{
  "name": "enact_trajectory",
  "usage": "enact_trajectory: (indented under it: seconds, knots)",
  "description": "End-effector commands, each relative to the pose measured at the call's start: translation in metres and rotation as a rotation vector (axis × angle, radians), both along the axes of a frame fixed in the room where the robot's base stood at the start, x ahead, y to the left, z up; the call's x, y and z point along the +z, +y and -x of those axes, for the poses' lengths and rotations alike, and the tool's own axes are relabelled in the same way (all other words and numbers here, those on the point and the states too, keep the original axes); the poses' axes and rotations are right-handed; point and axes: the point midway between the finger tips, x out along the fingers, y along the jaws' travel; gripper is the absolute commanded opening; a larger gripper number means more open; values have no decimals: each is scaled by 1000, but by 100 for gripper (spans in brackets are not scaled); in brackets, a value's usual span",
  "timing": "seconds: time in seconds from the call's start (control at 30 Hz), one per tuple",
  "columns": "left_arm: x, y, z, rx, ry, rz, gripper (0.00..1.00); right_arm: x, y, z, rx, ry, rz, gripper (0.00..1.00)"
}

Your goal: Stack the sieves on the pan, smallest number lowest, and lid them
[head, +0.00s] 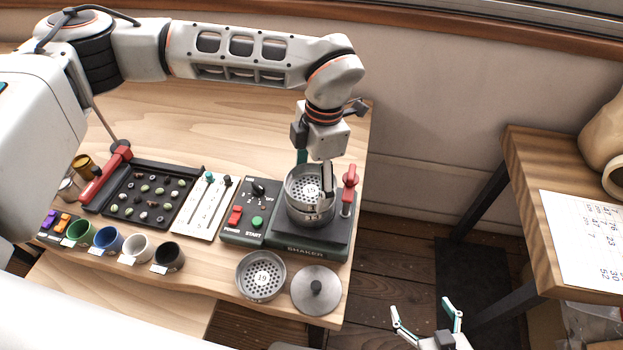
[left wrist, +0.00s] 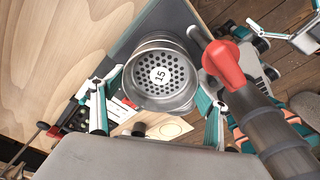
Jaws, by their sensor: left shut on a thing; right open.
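The metal sieve marked 15 (left wrist: 161,75) is between the fingers of my left gripper (head: 315,176), which is shut on it. In the head view this sieve (head: 309,184) is level over another metal ring (head: 310,216) on the shaker (head: 309,248); I cannot tell whether it rests fully on it. The pan is not clearly told apart in that stack. A sieve marked 19 (head: 262,277) lies on the table in front of the shaker. The lid (head: 316,290), a grey disc with a dark knob, lies to its right. My right gripper (head: 428,318) is open and empty, off the table's right side.
A red-handled clamp (head: 350,178) stands at the shaker's right, close to my left gripper. Left of the shaker are a control box (head: 249,212), a white slider panel (head: 208,205), a black bean tray (head: 149,194) and several cups (head: 137,247). A side table (head: 540,190) stands right.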

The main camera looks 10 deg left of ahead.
Motion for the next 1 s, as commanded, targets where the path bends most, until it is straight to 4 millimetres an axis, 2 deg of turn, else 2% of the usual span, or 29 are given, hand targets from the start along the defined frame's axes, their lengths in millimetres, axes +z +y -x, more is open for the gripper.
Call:
enact_trajectory:
  seconds: [0.93,0.97,1.0]
  knots:
    - [-12,0,0,0,1,-1,52,-6,0,0,0,0,-2,82]
    - [-13,0,0,0,1,-1,77,-6,0,0,0,0,-2,82]
    - [-12,0,0,0,1,-1,82,-5,0,0,0,0,-2,82]
